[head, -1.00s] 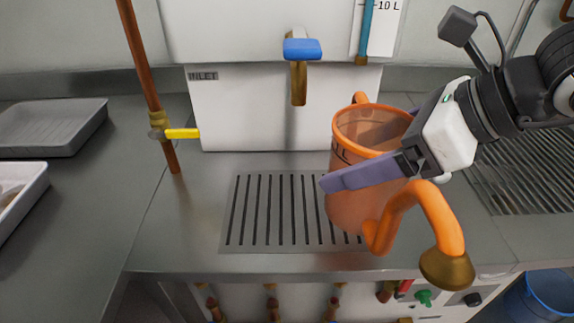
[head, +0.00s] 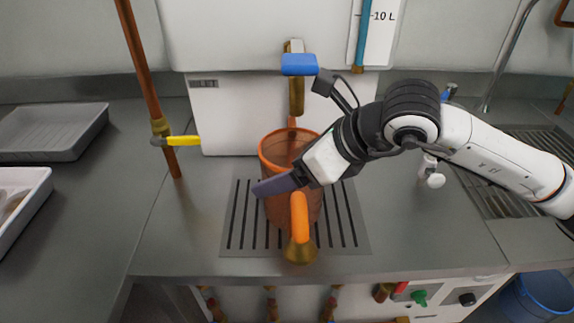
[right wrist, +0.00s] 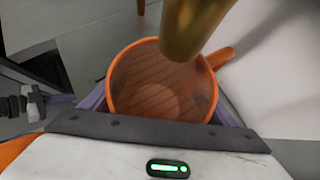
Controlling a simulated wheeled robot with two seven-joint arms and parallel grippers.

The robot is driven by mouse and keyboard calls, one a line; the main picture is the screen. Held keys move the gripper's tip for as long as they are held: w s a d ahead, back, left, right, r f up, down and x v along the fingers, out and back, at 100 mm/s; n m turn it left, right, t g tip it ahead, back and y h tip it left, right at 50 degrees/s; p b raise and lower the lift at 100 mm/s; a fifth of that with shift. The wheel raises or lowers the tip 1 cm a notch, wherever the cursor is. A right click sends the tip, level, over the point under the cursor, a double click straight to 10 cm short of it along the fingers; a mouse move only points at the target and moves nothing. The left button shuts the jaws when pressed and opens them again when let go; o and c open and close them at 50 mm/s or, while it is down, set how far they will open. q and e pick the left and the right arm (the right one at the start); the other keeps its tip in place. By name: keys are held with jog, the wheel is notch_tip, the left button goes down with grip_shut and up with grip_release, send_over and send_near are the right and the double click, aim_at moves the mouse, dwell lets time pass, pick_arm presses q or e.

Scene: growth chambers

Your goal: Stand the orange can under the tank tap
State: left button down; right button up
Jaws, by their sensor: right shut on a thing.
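The orange can (head: 268,146) is upright over the slotted drain grate, its brass-tipped spout (head: 299,230) pointing toward me. My right gripper (head: 275,184) is shut on the can's body from the right, with one purple finger across its front. The tank tap, brass with a blue handle (head: 300,64), hangs from the white tank just above the can's rim. The right wrist view shows the can's empty-looking inside (right wrist: 150,90) with the brass tap outlet (right wrist: 190,25) over its far edge. I cannot tell whether the can's base touches the grate. My left gripper is not in view.
The slotted grate (head: 345,235) lies on the steel counter below the tank (head: 230,115). A copper pipe with a yellow lever (head: 182,141) stands at the left. Grey and white trays (head: 60,135) lie further left. A blue bucket (head: 540,298) is at lower right.

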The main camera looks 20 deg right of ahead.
jog(key=shift+f, duration=0.15)
jog(key=o, duration=1.3)
jog(key=shift+c, duration=0.2)
jog(key=shift+r, duration=0.35)
jog(key=v, duration=1.1)
jog(key=shift+s+d+b, duration=0.2)
jog(key=shift+s+b, duration=0.1)
jog(key=shift+s, duration=0.05)
jog(key=shift+r, duration=0.15)
